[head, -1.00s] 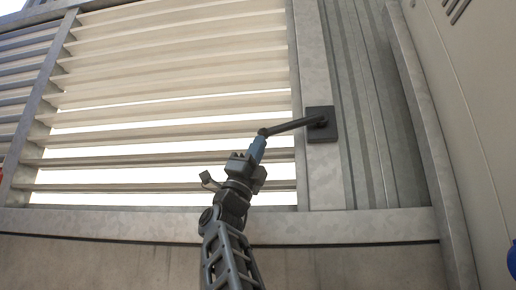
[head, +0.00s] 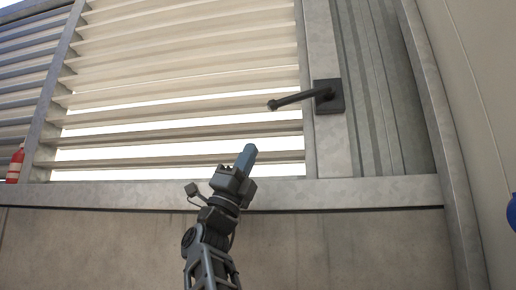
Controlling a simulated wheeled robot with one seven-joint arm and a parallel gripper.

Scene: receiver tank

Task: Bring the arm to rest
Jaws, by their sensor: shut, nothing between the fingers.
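My gripper (head: 249,154) is shut and empty, with its blue fingertips together and pointing up in the head view. It stands below and to the left of a dark door handle (head: 298,98), with a clear gap between them. The handle's lever slants from its square plate (head: 329,96) down to the left. My arm comes up from the bottom of the view, left of the middle.
A louvred panel (head: 180,77) with pale slats fills the area behind my gripper. A metal ledge (head: 380,190) runs across below it. A beige wall (head: 465,60) stands at the right, and a red cylinder (head: 15,165) at the far left.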

